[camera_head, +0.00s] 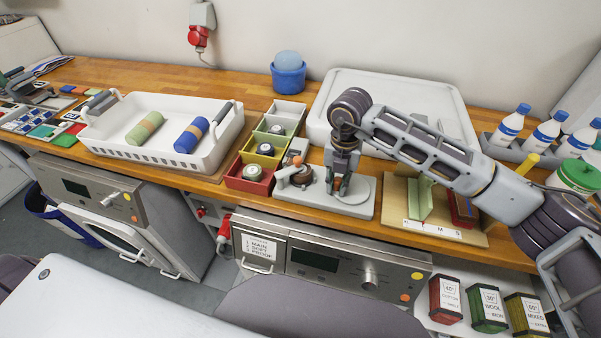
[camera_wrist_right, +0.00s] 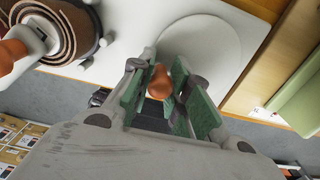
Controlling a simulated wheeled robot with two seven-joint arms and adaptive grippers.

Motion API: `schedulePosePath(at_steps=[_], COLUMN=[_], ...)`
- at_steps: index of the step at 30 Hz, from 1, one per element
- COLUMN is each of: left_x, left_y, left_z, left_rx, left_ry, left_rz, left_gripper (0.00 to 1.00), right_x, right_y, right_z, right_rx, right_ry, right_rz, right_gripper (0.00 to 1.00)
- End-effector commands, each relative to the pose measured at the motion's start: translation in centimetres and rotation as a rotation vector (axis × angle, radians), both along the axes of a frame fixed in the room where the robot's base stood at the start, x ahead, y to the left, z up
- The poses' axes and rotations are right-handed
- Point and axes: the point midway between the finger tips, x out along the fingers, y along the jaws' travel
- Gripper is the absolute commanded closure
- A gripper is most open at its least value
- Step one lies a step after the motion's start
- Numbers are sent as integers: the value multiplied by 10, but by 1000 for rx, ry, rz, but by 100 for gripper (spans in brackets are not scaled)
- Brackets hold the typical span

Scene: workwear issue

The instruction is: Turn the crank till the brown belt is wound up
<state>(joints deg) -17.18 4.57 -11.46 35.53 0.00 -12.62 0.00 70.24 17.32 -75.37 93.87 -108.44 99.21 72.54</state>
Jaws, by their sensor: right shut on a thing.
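The winder's pale base plate (camera_head: 325,208) lies on the wooden worktop. At its left end the brown belt (camera_head: 303,179) sits as a coil; the right wrist view shows the coil (camera_wrist_right: 70,22) in spiral layers. An orange-handled part (camera_head: 286,172) stands beside it and also shows in the right wrist view (camera_wrist_right: 12,55). A round pale disc (camera_wrist_right: 212,55) lies on the plate's right part. My right gripper (camera_head: 341,190) reaches down over the plate, its green pads shut on the orange crank knob (camera_wrist_right: 160,82). The crank arm and any loose belt end are hidden or unclear. My left gripper is not in view.
Colored bins (camera_head: 248,183) stand close left of the winder. A white tray (camera_head: 222,150) with two rolls is further left. A large pale lid-like case (camera_head: 330,86) is behind. The worktop's front edge is near.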

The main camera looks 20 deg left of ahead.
Motion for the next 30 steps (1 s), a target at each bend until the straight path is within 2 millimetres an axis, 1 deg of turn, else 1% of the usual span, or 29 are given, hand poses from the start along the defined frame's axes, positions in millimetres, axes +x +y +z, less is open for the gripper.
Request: schedulePosePath(at_steps=[1, 6, 16, 24, 30], left_x=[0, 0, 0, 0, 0], left_y=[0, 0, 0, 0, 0], left_z=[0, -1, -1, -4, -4], left_rx=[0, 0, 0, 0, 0], left_ry=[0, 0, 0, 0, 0], left_rz=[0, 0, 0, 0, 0], left_gripper=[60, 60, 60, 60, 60], right_x=[-2, -9, -9, -16, -17], right_y=[-5, -9, -10, -22, -23], right_z=[0, 0, 1, 1, 1], right_rx=[-6, -6, -5, -6, -5], right_ry=[0, 0, -2, -3, -3], right_rz=[-4, -4, -6, -7, -7], right_gripper=[92, 92, 92, 92, 92])
